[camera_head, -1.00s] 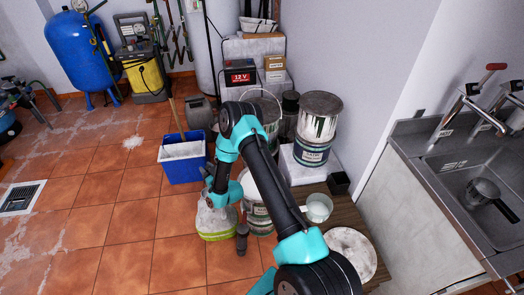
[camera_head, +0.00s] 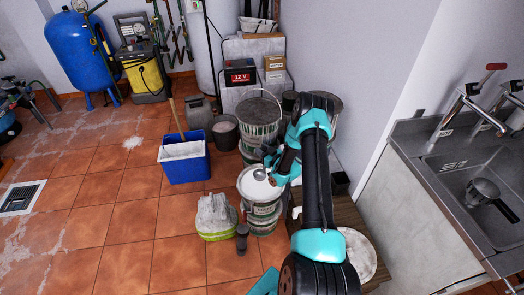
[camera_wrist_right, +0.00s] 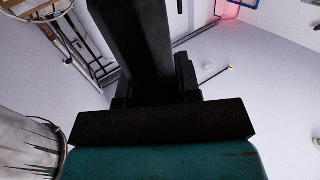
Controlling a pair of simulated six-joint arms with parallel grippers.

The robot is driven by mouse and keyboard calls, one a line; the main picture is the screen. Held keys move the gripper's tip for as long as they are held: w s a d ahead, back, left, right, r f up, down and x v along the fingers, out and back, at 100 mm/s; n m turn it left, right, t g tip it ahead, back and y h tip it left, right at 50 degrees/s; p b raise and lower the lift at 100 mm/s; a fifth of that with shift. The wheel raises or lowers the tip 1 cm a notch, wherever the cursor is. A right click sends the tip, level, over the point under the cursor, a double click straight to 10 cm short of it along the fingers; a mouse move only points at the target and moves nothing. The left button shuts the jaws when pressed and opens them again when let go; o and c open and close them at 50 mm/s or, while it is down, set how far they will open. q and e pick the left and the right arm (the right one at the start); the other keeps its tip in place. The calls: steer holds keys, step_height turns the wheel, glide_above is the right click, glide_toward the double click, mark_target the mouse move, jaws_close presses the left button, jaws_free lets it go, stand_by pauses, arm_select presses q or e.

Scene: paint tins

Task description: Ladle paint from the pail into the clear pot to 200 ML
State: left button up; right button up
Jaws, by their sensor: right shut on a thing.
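The pail (camera_head: 262,214) stands on the floor, open, with white paint at its top. A small grey ladle bowl (camera_head: 260,175) shows over the paint; I cannot tell whether it touches the surface. My right gripper (camera_head: 271,162) is just above the pail's right rim, shut on the ladle, whose handle is mostly hidden by the gripper. The clear pot (camera_head: 297,213) is almost wholly hidden behind my right arm, on the wooden stand right of the pail. In the right wrist view the dark gripper body fills the middle, and the ladle cannot be made out. My left gripper is out of view.
A large tin with a wire handle (camera_head: 260,118) stands behind the pail. A white plate (camera_head: 362,255) lies front right. The sink (camera_head: 485,165) is far right.

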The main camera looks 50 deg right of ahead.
mark_target(261, 172)
steer(key=shift+s+a+f, duration=0.1)
steer(key=shift+a+f, duration=0.05)
steer(key=shift+s+a+f+n+t, duration=0.3)
steer(key=shift+a+f+n, duration=0.25)
steer(key=shift+f, duration=1.2)
steer(key=shift+s+a+f+n+t, duration=0.15)
steer(key=shift+s+a+f+n, duration=0.4)
steer(key=shift+f, duration=1.2)
steer(key=shift+a+f+n+t, duration=0.3)
steer(key=shift+a+f, duration=0.45)
steer(key=shift+f, duration=1)
steer(key=shift+w+d+r+m+g, duration=0.1)
steer(key=shift+w+d+m+g, duration=0.15)
steer(key=shift+d, duration=0.2)
steer(key=shift+w+d+r+m+g, duration=0.1)
steer(key=shift+w+d+m, duration=0.05)
steer(key=shift+d+m, duration=0.25)
step_height(261, 172, up, 7)
steer(key=shift+a, duration=0.15)
steer(key=shift+s, duration=0.1)
